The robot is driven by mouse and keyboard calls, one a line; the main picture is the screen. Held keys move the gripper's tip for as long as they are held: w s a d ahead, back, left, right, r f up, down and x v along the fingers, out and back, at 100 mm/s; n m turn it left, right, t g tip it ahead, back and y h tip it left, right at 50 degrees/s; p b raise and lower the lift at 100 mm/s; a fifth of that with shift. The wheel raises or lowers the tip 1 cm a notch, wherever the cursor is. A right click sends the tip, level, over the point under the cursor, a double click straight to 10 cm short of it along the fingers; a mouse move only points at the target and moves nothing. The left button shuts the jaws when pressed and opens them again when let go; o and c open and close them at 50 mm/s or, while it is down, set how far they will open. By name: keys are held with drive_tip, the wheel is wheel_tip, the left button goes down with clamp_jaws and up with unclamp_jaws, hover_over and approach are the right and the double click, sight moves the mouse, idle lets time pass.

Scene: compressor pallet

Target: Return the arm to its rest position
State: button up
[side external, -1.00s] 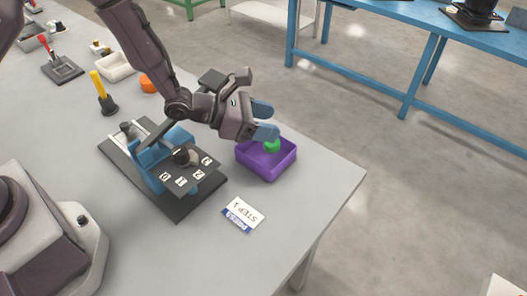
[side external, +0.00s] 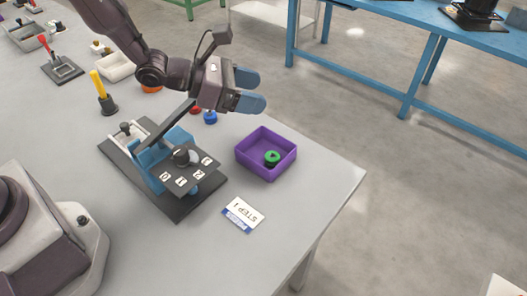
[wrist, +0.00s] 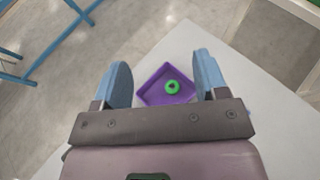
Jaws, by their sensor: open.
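My gripper (side external: 250,90) is open and empty, raised above the table behind the purple tray in the side view. In the wrist view my gripper (wrist: 161,80) has its two blue fingers spread apart, with the tray seen between and beyond them. The purple tray (side external: 252,166) stands near the table's right edge and also shows in the wrist view (wrist: 152,98). A green round part (side external: 272,157) with a dark centre lies inside the tray; the wrist view shows it as a green ring (wrist: 172,87).
A blue and black fixture (side external: 180,180) with numbered plates stands left of the tray. A small blue part (side external: 210,118) sits below my gripper. A STEP 1 card (side external: 242,214) lies in front. A yellow-handled tool (side external: 102,93) and white bin (side external: 115,66) stand farther left.

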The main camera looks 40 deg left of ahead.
drive_tip(key=shift+r, duration=0.2)
drive_tip(key=s+r+m+g, duration=0.2)
drive_tip(key=s+m+g, duration=0.3)
drive_tip(key=s+m, duration=0.3)
drive_tip(key=s+r+m+g, duration=0.35)
drive_tip(key=s+m, duration=0.35)
drive_tip(key=m, duration=0.3)
drive_tip(key=s+a+r+m+t+y, duration=0.4)
drive_tip(key=s+a+r+m+y, duration=0.5)
drive_tip(key=a, duration=0.4)
drive_tip(key=shift+s+a+r+m, duration=0.25)
drive_tip(key=shift+s+r+m, duration=0.15)
drive_tip(key=shift+r, duration=0.4)
